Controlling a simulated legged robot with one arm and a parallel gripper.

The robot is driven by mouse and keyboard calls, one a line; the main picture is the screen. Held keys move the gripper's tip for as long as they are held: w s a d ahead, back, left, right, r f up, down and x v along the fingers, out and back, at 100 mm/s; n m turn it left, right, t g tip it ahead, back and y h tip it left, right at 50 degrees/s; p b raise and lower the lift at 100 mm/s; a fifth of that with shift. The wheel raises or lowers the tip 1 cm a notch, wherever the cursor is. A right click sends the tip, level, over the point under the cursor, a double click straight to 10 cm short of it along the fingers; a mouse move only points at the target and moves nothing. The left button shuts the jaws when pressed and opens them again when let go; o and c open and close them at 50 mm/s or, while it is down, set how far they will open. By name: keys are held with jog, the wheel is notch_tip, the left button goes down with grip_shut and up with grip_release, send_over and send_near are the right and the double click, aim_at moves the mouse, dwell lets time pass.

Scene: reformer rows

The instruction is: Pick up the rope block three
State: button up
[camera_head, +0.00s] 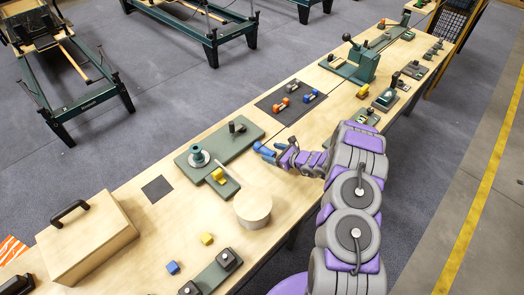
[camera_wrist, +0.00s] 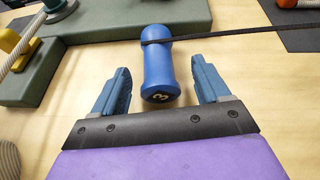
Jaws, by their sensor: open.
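The rope block three is a blue, rounded, bobbin-like piece (camera_wrist: 157,65) with a "3" on its near end, in the upper middle of the wrist view. A thin black cord crosses its far end and runs off to the right. My gripper (camera_wrist: 159,66) is open, with one blue finger on each side of the block. Gaps show between both fingers and the block, and nothing is held. In the head view my gripper (camera_head: 267,153) is low over the middle of the long table, and I cannot clearly separate the block from the blue fingers there.
A green board (camera_head: 240,135) with a post and cord lies left of my gripper on the wooden table (camera_head: 180,225). A dark mat (camera_head: 272,104) with small dumbbells lies beyond.

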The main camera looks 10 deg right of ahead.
aim_at(271, 152)
jog(key=shift+b+x, duration=0.4)
jog(key=shift+x, duration=1.4)
jog(key=shift+s+a+f, duration=0.1)
jog(key=shift+c, duration=0.3)
grip_shut()
